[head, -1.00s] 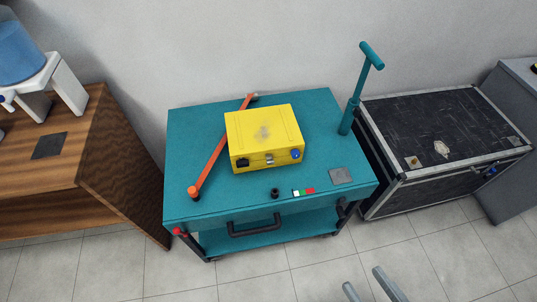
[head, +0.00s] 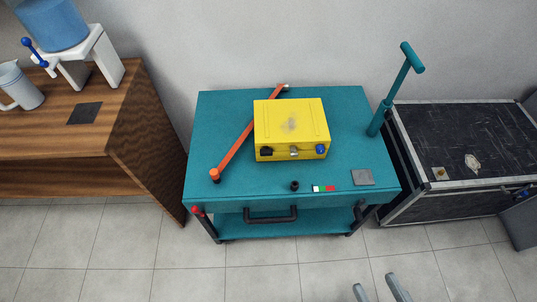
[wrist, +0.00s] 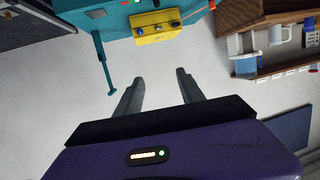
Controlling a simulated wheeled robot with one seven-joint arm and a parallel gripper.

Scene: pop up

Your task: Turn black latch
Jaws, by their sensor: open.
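The yellow box (head: 291,122) sits closed on the teal cart (head: 225,105). Its front face carries a black latch (head: 266,152) at the left, a silver clasp (head: 294,151) in the middle and a blue knob (head: 321,149) at the right. In the wrist view the yellow box (wrist: 158,27) is upside down at the top. My gripper (wrist: 158,85) is open and empty, well apart from the box. In the head view my fingertips (head: 377,286) show at the bottom edge, over the floor in front of the cart.
An orange bar (head: 248,133) lies left of the box. A teal T-handle (head: 397,85) stands at the cart's right corner. A black cylinder (head: 294,185) and a grey plate (head: 362,177) lie in front. A wooden cabinet (head: 150,145) stands left, a black case (head: 455,150) right.

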